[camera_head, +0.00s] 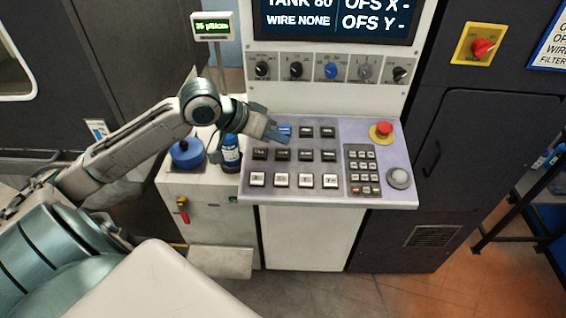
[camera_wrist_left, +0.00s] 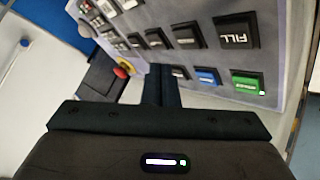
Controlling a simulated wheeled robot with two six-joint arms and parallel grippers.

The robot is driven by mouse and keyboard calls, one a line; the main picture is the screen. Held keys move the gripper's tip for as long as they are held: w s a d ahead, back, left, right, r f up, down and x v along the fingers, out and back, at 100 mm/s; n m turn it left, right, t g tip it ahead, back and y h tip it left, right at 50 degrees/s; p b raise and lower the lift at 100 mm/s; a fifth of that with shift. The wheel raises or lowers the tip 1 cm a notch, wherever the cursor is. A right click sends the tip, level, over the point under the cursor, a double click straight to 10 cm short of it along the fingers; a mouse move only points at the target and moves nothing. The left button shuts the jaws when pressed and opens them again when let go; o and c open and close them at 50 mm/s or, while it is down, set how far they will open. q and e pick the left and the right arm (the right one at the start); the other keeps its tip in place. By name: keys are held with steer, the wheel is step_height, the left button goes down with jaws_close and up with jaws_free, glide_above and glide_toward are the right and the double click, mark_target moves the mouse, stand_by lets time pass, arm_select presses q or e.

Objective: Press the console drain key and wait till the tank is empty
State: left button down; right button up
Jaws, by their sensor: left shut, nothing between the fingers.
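The console (camera_head: 225,187) has a sloped panel with rows of keys below a screen (camera_head: 335,18). The screen reads TANK with a number that looks like 80, and WIRE NONE. My left gripper (camera_head: 284,138) is shut and empty over the upper left keys, by a blue key (camera_head: 285,129). In the left wrist view the closed fingers (camera_wrist_left: 162,72) point at the panel, with the blue key (camera_wrist_left: 207,76), a lit green key (camera_wrist_left: 247,83) and a black FILL key (camera_wrist_left: 236,32) to their right. The green key's label is too small to read. Contact cannot be told.
A red emergency button (camera_head: 383,129) and a keypad (camera_head: 363,168) are on the panel's right. Knobs (camera_head: 331,70) line the strip below the screen. A blue bottle (camera_head: 231,152) and a blue round-topped item (camera_head: 186,153) stand left of the panel, below my arm.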

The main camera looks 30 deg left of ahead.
mark_target(278, 156)
arm_select(q)
steer(key=shift+w+f, duration=0.15)
steer(key=shift+f, duration=0.6)
steer(key=shift+a+f, duration=0.1)
steer(key=shift+f, duration=0.3)
arm_select(e)
steer(key=shift+a+f, duration=0.1)
steer(key=shift+f, duration=0.4)
steer(key=shift+a, duration=0.4)
steer(key=shift+d, duration=0.3)
arm_select(q)
steer(key=shift+w+f, duration=0.1)
steer(key=shift+f, duration=0.05)
steer(key=shift+f, duration=0.25)
arm_select(e)
steer(key=shift+r, duration=0.1)
